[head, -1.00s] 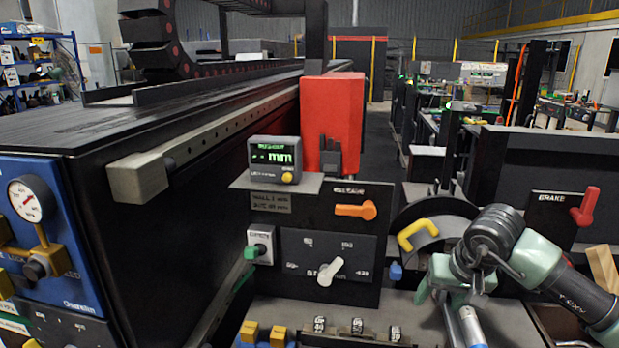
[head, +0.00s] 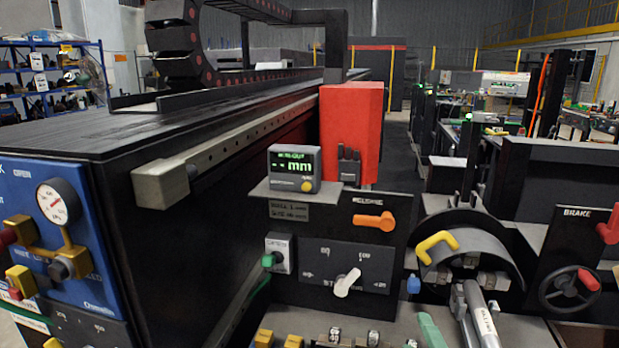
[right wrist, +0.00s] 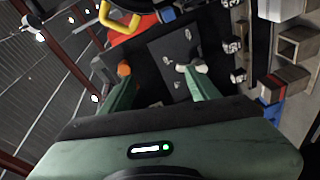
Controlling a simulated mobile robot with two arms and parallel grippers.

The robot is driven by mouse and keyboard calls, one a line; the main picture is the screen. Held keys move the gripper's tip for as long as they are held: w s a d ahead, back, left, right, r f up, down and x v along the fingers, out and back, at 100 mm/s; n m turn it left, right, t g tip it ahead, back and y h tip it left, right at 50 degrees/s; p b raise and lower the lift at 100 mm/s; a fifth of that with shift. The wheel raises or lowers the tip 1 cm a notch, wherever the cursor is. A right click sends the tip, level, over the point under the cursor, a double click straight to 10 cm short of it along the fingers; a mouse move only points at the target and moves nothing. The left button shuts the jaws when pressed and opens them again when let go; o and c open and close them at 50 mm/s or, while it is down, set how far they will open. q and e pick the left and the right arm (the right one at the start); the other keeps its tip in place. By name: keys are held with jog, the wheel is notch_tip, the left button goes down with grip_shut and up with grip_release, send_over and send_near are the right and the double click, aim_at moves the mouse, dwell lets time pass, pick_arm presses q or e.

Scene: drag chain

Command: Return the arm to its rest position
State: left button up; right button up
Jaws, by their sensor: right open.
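My right gripper (head: 431,331) shows in the head view only as a pale green piece at the bottom edge, right of centre. My left gripper is in neither view.
The control panel (head: 290,250) carries an orange lever (head: 375,222), a white knob (head: 347,283) and a display (head: 294,168). A yellow handle (head: 437,246) sits on a dark round housing to its right. A brake wheel (head: 570,293) is at far right.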

jog(key=s+d+f+m+g+h, duration=0.1)
jog(key=s+d+f+m+g, duration=0.2)
jog(key=s+f+m+g, duration=0.75)
jog(key=s+a+f+m+g+y, duration=0.2)
jog(key=s+f+m+g, duration=0.1)
jog(key=s+f, duration=1)
jog(key=s+f+g+p, duration=0.1)
jog(key=s+f+g, duration=0.15)
jog(key=f, duration=2.05)
jog(key=s+d+f+p, duration=0.1)
jog(key=s+d+f, duration=0.2)
jog(key=s+f, duration=1.2)
jog(key=s+n, duration=0.1)
jog(key=s, duration=0.1)
jog(key=shift+s+h, duration=0.3)
jog(key=shift+s, duration=0.05)
jog(key=shift+f, duration=0.1)
